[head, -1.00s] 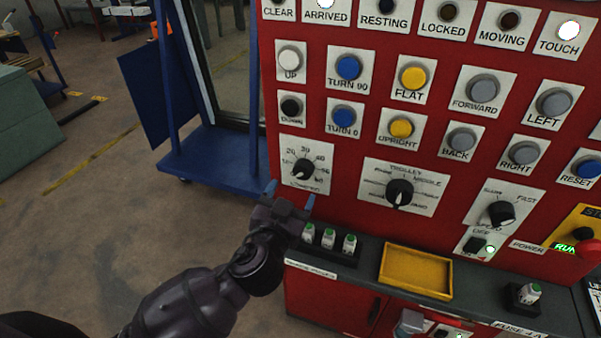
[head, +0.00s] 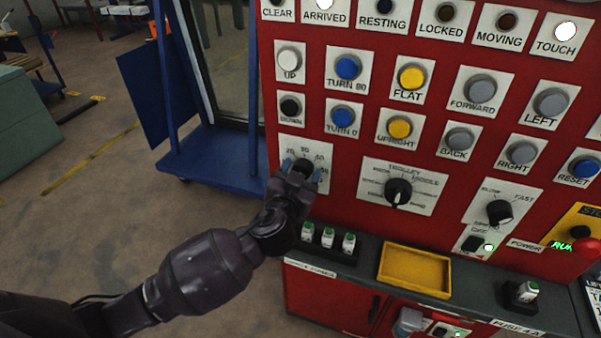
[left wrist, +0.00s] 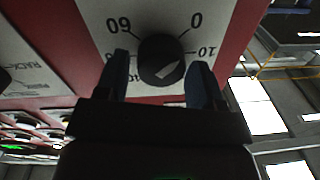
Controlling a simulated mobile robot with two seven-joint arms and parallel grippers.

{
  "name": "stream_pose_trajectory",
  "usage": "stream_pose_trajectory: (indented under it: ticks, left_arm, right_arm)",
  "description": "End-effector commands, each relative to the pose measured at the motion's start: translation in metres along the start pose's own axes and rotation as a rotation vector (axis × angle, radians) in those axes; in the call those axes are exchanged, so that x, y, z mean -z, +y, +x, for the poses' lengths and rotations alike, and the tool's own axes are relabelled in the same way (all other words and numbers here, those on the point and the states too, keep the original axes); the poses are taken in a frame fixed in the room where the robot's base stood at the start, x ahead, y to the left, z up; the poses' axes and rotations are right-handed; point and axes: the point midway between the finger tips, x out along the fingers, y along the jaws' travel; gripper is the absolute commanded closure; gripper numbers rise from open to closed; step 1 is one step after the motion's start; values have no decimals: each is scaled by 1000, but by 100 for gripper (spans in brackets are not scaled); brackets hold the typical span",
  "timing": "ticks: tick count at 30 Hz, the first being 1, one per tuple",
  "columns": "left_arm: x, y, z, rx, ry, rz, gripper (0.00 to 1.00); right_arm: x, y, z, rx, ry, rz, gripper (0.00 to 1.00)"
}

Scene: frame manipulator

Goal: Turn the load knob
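The load knob (head: 303,166) is a black round knob on a white numbered plate, low at the left of the red panel. In the left wrist view the knob (left wrist: 161,60) shows a pale pointer mark, with the numbers 60, 0 and 10 around it. My left gripper (head: 303,171) is at the knob, its blue fingers on either side of it. In the left wrist view the left gripper (left wrist: 160,80) is open, with a small gap between each finger and the knob. The plate's lower part is hidden behind the gripper. My right gripper is not in view.
The trolley knob (head: 398,192) is to the right on the same panel, with rows of push buttons above. Below, a ledge holds several green-topped fuses (head: 328,238) and a yellow tray (head: 415,270). A blue frame stand (head: 210,160) is at the left.

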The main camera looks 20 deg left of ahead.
Motion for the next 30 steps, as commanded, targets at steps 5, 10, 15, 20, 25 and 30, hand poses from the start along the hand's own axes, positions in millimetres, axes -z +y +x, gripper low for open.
stream_pose_trajectory:
  ticks: [5,10,15,20,25,30]
  left_arm:
    - [0,0,0,0,0,0,66]
    - [0,0,0,0,0,2,77]
    - [0,0,0,1,1,27,77]
    - [1,0,0,2,5,94,77]
    - [1,0,0,4,9,216,77]
    - [1,1,0,6,16,373,77]
  right_arm:
    - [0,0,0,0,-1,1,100]
    - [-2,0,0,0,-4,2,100]
    - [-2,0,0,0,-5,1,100]
    - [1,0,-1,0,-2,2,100]
    - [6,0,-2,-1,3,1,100]
    - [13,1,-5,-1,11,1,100]
